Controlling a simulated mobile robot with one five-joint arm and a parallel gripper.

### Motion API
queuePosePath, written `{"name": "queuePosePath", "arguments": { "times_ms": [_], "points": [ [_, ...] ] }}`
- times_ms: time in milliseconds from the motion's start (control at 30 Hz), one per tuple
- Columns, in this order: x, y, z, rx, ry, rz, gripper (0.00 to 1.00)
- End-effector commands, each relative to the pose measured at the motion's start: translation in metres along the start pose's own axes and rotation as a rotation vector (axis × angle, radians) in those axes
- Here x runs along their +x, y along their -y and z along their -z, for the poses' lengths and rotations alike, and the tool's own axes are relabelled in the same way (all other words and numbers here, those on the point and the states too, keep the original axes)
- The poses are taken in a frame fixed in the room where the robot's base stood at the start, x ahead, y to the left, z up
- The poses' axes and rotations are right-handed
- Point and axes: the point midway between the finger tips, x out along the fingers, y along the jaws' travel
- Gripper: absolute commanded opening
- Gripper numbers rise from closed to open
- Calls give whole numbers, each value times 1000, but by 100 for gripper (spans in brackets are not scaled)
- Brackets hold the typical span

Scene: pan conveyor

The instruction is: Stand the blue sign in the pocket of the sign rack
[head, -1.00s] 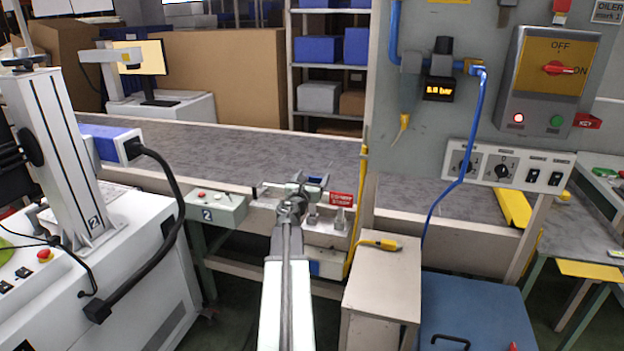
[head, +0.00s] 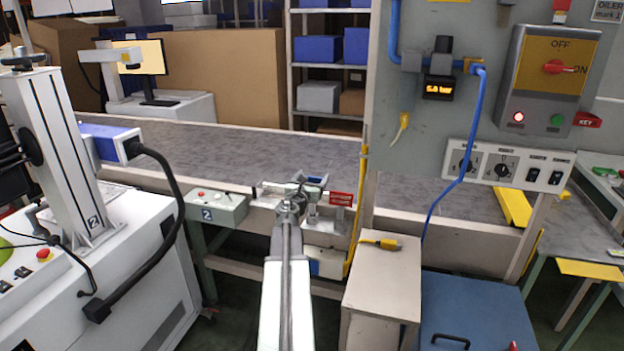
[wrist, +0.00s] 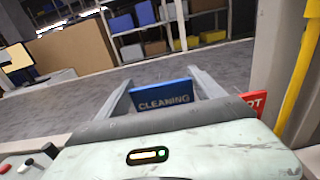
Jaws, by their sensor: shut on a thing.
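The blue sign (wrist: 164,96), lettered "CLEANING", is held between the two grey fingers of my gripper (wrist: 163,88) in the wrist view. It looks upright, slightly tilted in that picture. In the head view my gripper (head: 314,181) is at the near edge of the conveyor, and only a small blue patch of the sign shows. A red sign (head: 341,199) stands just right of my gripper; it also shows at the right in the wrist view (wrist: 254,102). The rack and its pocket are mostly hidden behind my gripper and wrist, so I cannot tell whether the blue sign touches it.
The grey conveyor belt (head: 230,150) runs behind my gripper. A post with a yellow conduit (head: 358,205) rises close on the right, with a beige cabinet (head: 383,280) below.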

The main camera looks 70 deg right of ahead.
Motion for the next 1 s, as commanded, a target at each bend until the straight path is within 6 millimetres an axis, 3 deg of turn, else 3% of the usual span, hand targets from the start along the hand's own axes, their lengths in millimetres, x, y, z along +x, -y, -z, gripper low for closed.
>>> {"name": "queuePosePath", "arguments": {
  "times_ms": [1000],
  "points": [
    [0,0,27,0,0,0,11]
  ]
}}
